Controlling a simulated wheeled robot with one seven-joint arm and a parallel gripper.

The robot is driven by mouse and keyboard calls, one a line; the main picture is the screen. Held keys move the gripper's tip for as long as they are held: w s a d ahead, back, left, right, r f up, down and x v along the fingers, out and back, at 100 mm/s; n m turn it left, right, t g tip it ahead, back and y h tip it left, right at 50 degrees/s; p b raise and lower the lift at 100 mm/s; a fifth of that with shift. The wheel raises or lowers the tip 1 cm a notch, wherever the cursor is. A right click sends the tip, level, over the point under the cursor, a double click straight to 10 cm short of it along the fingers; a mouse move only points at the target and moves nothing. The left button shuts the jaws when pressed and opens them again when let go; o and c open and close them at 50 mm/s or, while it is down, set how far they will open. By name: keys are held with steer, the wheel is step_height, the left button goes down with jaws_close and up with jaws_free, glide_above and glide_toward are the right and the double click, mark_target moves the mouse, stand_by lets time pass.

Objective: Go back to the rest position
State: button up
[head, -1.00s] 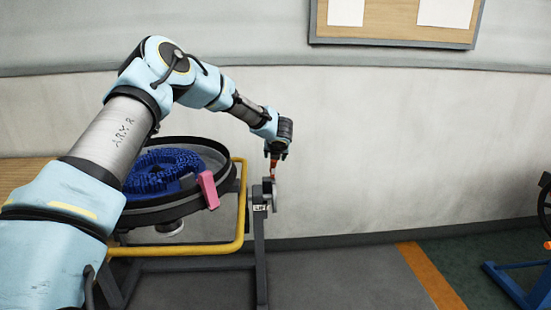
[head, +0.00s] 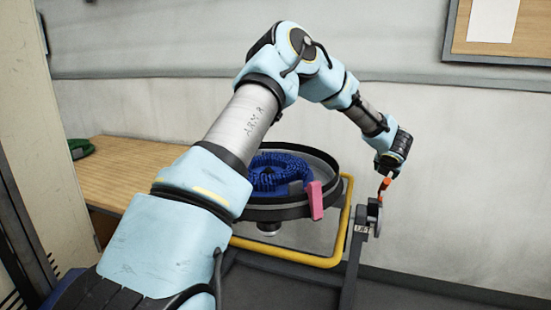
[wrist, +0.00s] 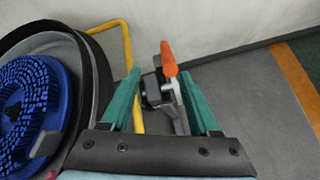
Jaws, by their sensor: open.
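My gripper (wrist: 160,76) is open, its two green fingers spread to either side of an orange-tipped lever (wrist: 169,62) in the wrist view. Nothing is visibly clamped between them, and I cannot tell whether a finger touches the lever. In the head view my arm reaches over to the right, and the gripper (head: 385,170) points down just above the lever (head: 386,187). The fingers are hardly visible there. The lever sits on a dark post with a small label (head: 361,229).
A round black tank (head: 262,213) with a blue bristled brush (head: 270,176) and a pink piece (head: 315,199) on its rim stands left of the lever. A yellow rail (head: 290,255) bends around it. A wooden bench (head: 120,172) lies left; the wall is behind.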

steer(key=s+a+r+m+g, duration=0.1)
steer(key=s+a+m, duration=0.2)
steer(key=a+m, duration=0.75)
steer(key=s+a+r+m+g, duration=0.1)
steer(key=s+a+r+m, duration=0.1)
steer(key=a+m, duration=0.8)
steer(key=s+a+f+m+g+y, duration=0.1)
steer(key=s+a+m, duration=0.1)
steer(key=s+a, duration=0.4)
steer(key=s+a+m+g+y, duration=0.2)
steer(key=s+a, duration=0.5)
steer(key=a, duration=0.6)
steer(key=s+a+f+m+g+y, duration=0.1)
steer(key=s+a+m+g, duration=0.1)
steer(key=s+a, duration=0.5)
steer(key=a+m, duration=0.1)
steer(key=a, duration=0.2)
steer(key=shift+a+f, duration=0.15)
steer(key=shift+f, duration=0.15)
